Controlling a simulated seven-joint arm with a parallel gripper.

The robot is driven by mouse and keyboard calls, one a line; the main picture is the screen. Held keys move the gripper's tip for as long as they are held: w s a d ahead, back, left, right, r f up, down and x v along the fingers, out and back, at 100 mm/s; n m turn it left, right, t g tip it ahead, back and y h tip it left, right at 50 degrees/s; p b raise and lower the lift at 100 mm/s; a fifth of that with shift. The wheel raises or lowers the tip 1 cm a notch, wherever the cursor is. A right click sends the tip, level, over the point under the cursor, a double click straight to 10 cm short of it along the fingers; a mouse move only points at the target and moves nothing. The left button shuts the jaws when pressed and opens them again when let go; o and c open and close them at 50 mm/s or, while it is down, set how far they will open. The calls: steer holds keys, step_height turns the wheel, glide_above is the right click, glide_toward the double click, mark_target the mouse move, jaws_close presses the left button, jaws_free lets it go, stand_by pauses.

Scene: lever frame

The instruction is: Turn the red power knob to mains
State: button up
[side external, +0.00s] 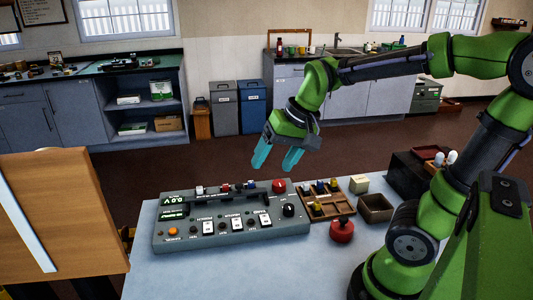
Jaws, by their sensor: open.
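The grey control panel (240,239) lies on the light table. A red round knob (279,186) sits at its upper right corner; its marking is too small to read. A black knob (288,210) is just below it. My gripper (275,164) is open, with two teal fingers pointing down. It appears above and behind the panel's upper right part, apart from it, with nothing between the fingers.
A wooden tray (311,218) with small coloured parts, a red-topped object (342,231), a small brown box (375,209) and a cream block (359,184) stand right of the panel. A wooden board (60,220) rises at left. The table's front is clear.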

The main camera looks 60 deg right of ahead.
mark_target(278, 183)
steer(key=w+d+f+m+g+h, duration=0.1)
steer(key=w+d+m+g, duration=0.2)
steer(key=w+d+m, duration=0.35)
steer(key=w+d+f+m+g, duration=0.1)
steer(key=w+d+m+g, duration=0.15)
steer(key=d+m, duration=0.55)
steer(key=shift+n, duration=0.65)
steer(key=f, duration=1.6)
steer(key=shift+s+d, duration=0.35)
steer(key=shift+d, duration=0.05)
steer(key=c, duration=1.1)
steer(key=shift+o, duration=0.2)
